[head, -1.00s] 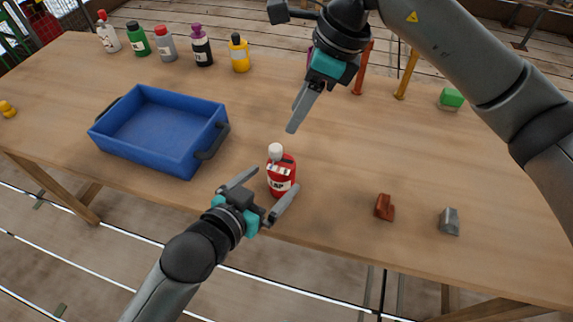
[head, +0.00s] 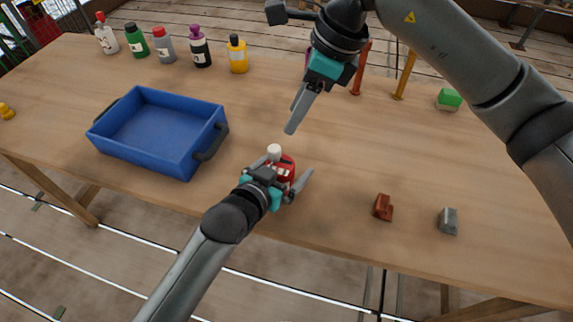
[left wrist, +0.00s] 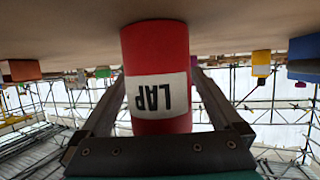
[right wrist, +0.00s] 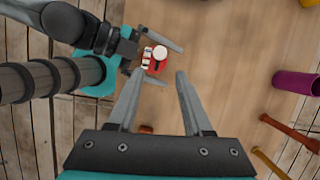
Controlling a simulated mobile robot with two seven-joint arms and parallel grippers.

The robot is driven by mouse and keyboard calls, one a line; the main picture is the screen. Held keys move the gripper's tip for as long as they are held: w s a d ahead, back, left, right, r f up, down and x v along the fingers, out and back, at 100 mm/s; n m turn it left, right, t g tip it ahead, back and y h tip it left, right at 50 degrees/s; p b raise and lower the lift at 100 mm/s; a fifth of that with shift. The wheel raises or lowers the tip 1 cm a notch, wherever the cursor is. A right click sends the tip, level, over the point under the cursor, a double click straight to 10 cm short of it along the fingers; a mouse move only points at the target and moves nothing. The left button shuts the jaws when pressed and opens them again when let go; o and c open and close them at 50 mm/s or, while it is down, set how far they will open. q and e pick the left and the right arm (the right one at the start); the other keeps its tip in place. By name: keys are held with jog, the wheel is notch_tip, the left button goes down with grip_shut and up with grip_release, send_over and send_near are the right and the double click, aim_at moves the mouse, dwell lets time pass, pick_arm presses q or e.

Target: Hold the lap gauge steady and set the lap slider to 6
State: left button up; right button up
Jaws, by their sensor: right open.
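The lap gauge (head: 286,164) is a red, bottle-like body with a white knob (head: 274,151) on top. It stands upright near the table's front edge. Its white label reads LAP, upside down in the left wrist view (left wrist: 158,95). My left gripper (head: 282,168) is open, with one finger on each side of the gauge. Gaps show between the fingers and the red body in the left wrist view. My right gripper (head: 291,122) is open and empty, above and behind the gauge. I see no readable slider scale.
A blue tray (head: 212,128) stands left of the gauge. Several bottles, including a yellow one (head: 238,55), line the back left. A brown block (head: 383,207) and a grey block (head: 448,221) lie to the right. The table between the gauge and the brown block is clear.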

pick_arm(q)
jog(key=c, duration=1.4)
pick_arm(e)
jog(key=shift+c, duration=0.2)
pick_arm(q)
jog(key=shift+c, duration=0.2)
pick_arm(e)
jog(key=shift+m, duration=0.3)
jog(key=c, duration=0.3)
jog(key=m, duration=0.1)
jog(key=a+m, duration=0.1)
jog(key=m, duration=0.1)
grip_shut()
jog(key=m+g, duration=0.2)
jog(key=m, duration=1.6)
send_over(274, 153)
jog(key=a, duration=0.1)
jog(key=a+m, duration=0.1)
jog(key=m, duration=0.6)
jog(key=x, duration=1)
jog(key=shift+h, duration=0.3)
jog(key=shift+w+d+r, duration=0.1)
jog(key=shift+w+d, duration=0.15)
jog(key=shift+d, duration=0.35)
jog(key=shift+w+d+r, duration=0.1)
jog(key=shift+w+d, duration=0.15)
jog(key=shift+d, duration=0.4)
jog(key=shift+w+d, duration=0.25)
jog(key=shift+d, duration=0.35)
